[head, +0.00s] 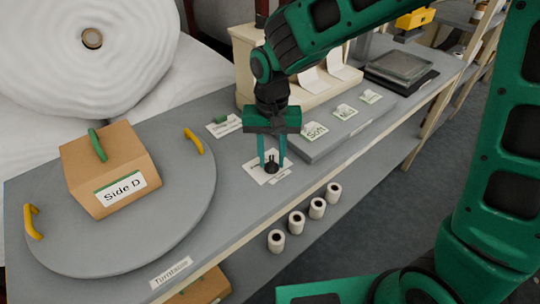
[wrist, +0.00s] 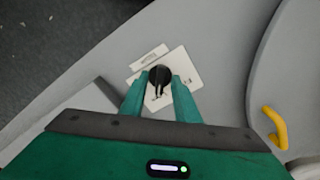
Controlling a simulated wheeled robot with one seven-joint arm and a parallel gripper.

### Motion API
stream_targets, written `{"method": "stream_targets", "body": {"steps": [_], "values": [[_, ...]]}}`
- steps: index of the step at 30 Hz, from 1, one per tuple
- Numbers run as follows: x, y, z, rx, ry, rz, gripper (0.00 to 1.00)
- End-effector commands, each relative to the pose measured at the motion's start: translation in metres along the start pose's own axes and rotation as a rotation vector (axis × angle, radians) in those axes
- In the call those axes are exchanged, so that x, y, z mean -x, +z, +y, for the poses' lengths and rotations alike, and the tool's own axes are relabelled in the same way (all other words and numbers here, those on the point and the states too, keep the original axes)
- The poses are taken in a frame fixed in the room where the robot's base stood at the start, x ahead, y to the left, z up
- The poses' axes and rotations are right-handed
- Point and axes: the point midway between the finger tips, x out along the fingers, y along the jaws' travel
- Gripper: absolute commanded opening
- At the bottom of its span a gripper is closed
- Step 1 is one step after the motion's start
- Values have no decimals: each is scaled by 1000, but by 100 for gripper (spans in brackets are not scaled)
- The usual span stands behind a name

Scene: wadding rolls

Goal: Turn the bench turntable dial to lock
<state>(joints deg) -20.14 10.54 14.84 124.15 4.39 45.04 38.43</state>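The dial is a small black knob (head: 271,167) on a white printed plate (head: 258,178) set on the grey bench. In the wrist view the knob (wrist: 160,76) shows from above, with a dark pointer on its near side. My gripper (head: 272,160) points straight down over it, with one green finger on each side of the knob. In the wrist view the fingertips of my gripper (wrist: 160,82) lie close beside the knob; whether they press on it cannot be told. The plate's markings are too small to read. The grey round turntable (head: 190,215) stands to the left.
A box labelled "Side D" (head: 84,162) sits on the turntable, which has yellow handles (head: 194,141). Several small white rolls (head: 297,222) line the bench's front side. A raised grey panel with cards (head: 345,128) is right of the dial. A huge wadding roll (head: 60,60) is behind.

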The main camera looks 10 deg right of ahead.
Motion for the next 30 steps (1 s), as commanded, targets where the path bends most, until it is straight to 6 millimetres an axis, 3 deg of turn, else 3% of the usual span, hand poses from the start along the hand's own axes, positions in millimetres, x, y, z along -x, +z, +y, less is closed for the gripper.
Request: {"method": "stream_targets", "body": {"steps": [8,21,30], "values": [[7,-1,0,0,-1,2,29],[82,0,0,0,-2,3,29],[107,0,0,0,0,0,29]]}}
